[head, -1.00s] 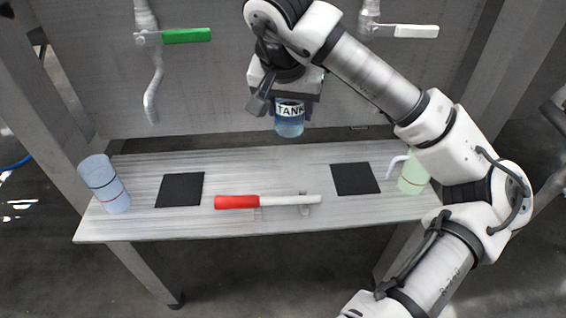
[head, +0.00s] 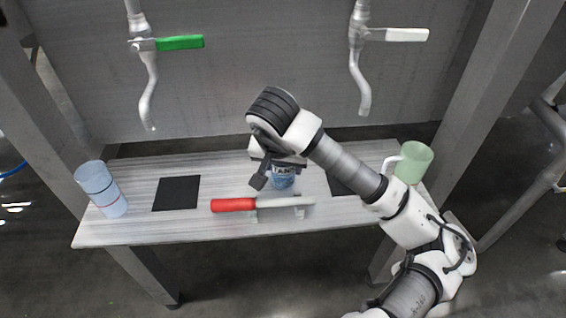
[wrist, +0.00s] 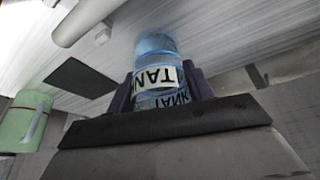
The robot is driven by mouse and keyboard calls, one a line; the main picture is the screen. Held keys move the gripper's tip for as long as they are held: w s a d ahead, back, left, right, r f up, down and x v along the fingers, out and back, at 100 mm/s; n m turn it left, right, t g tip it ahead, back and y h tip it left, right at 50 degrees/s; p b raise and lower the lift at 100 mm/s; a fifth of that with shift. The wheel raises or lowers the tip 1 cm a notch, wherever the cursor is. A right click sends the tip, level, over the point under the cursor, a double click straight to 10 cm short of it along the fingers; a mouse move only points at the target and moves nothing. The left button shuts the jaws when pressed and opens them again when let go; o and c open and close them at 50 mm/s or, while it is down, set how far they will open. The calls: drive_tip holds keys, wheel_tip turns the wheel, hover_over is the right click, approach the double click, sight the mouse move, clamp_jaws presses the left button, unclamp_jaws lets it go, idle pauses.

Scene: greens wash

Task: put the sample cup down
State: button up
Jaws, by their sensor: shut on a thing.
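The sample cup (head: 284,181) is a small clear cup with blue liquid and a white label reading "TANK". It also shows in the wrist view (wrist: 156,55), between the dark fingers. My gripper (head: 277,174) is shut on it, low over the middle of the bench, behind the red-and-white rod. The cup looks upright. I cannot tell whether its base touches the bench top. My arm and gripper hide part of the cup in the head view.
The bench (head: 140,228) holds a left black mat (head: 176,193), a right black mat (head: 340,184) partly behind my arm, a red-handled rod (head: 234,205) on a small stand, a blue measuring cup (head: 102,190) and a green jug (head: 413,162). Green-handled (head: 180,42) and white-handled (head: 406,35) taps are above.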

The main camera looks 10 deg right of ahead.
drive_tip(key=shift+f+b, duration=0.2)
drive_tip(key=shift+b, duration=0.1)
drive_tip(key=o, duration=1)
drive_tip(key=shift+o, duration=0.2)
